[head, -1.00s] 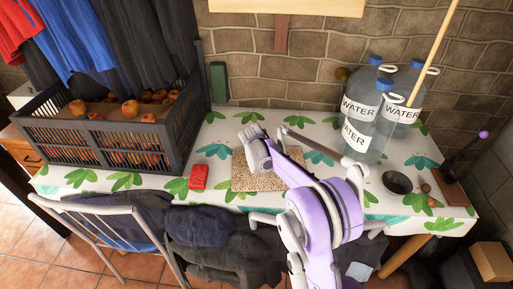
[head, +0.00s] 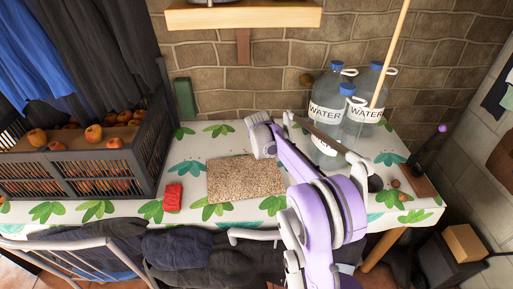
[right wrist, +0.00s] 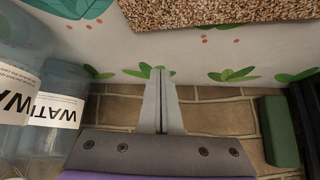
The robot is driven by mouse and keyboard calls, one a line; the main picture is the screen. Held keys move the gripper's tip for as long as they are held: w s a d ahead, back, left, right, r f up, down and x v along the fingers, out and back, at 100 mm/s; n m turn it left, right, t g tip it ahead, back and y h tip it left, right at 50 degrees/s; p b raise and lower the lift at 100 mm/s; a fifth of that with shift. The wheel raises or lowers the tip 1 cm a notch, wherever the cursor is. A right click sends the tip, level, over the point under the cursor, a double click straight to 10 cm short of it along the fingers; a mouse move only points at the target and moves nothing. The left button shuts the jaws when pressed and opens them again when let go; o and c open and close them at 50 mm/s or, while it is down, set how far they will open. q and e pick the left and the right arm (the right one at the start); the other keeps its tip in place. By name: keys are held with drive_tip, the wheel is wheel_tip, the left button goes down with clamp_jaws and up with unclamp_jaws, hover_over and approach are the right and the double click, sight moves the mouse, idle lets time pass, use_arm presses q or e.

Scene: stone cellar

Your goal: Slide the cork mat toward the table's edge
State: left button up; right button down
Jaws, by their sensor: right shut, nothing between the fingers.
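The cork mat (head: 235,180) is a speckled brown rectangle lying flat on the table's leafy cloth (head: 190,145). In the head view my right gripper (head: 261,137) is over the mat's back right corner, and its fingertips cannot be made out. In the right wrist view the mat (right wrist: 200,12) lies at the top edge, partly cut off. There my right gripper (right wrist: 161,72) is shut and empty, its fingertips apart from the mat in the picture, toward the wall side. My left gripper is not in view.
A red packet (head: 173,197) lies left of the mat, beside a dark crate (head: 70,182) of fruit. Water bottles (head: 327,100) stand at the back right. A green block (head: 184,99) is by the wall. A chair (head: 85,250) with dark clothes is at the front edge.

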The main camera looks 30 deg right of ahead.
sight(261, 162)
drive_tip(key=x, duration=0.9)
drive_tip(key=shift+d+f, duration=0.1)
drive_tip(key=shift+f, duration=0.1)
drive_tip(key=shift+s+a+f, duration=0.1)
drive_tip(key=shift+s+a, duration=1.15)
drive_tip(key=shift+s, duration=0.2)
drive_tip(key=shift+a, duration=0.1)
drive_tip(key=s+a, duration=0.2)
drive_tip(key=s+a+b, duration=0.1)
drive_tip(key=s+a, duration=0.1)
drive_tip(key=s, duration=0.1)
drive_tip(key=shift+s+a, duration=0.1)
drive_tip(key=shift+s, duration=0.05)
